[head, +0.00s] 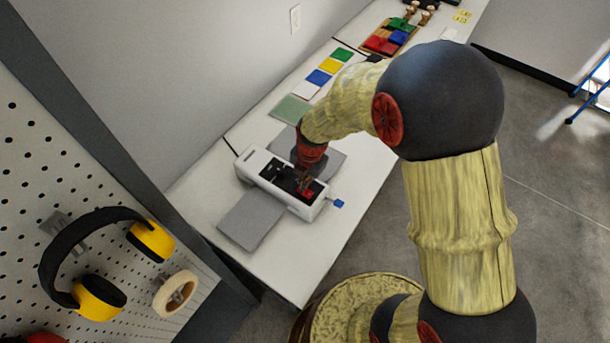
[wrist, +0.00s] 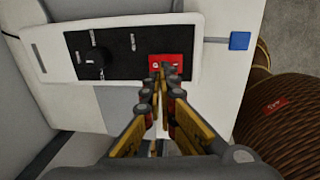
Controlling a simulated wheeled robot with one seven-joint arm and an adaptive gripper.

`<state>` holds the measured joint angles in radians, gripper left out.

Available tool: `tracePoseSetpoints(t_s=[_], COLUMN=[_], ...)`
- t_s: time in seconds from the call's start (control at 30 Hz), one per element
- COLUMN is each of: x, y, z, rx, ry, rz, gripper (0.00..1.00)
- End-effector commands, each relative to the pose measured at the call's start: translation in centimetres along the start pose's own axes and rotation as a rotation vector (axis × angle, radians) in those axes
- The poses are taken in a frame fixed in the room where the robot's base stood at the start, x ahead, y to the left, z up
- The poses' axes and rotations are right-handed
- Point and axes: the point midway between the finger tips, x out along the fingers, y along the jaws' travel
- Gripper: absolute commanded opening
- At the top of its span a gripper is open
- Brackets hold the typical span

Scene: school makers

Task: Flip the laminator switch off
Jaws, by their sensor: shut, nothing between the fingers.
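The laminator (head: 250,163) is a white box with a black control panel, standing on the white table. Its red switch (wrist: 183,64) is at the right end of the panel in the wrist view; in the head view the red switch (head: 308,193) is partly hidden by my gripper. A black knob (wrist: 94,61) sits on the left of the panel. My gripper (wrist: 161,68) is shut and empty, with its fingertips over the left part of the red switch. I cannot tell whether they touch it or which way the switch is set.
A blue-ended lever (wrist: 238,40) sticks out of the laminator's right end. Grey sheets (head: 252,218) lie at its front and back. Coloured cards (head: 318,77) and a tray of blocks (head: 388,40) lie farther along the table. Yellow earmuffs (head: 100,297) hang on the pegboard at left.

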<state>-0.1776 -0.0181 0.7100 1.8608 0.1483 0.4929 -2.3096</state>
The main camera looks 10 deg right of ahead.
Motion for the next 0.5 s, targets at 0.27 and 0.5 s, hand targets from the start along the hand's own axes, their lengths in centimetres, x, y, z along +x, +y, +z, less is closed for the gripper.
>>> tracePoseSetpoints(t_s=[0.27, 0.5], x=[2.7, 2.9], y=[0.0, 0.0], z=[0.0, 0.0], rx=[0.000, 0.000], ry=[0.001, 0.000], rz=[-0.001, 0.000], gripper=[0.00, 0.00])
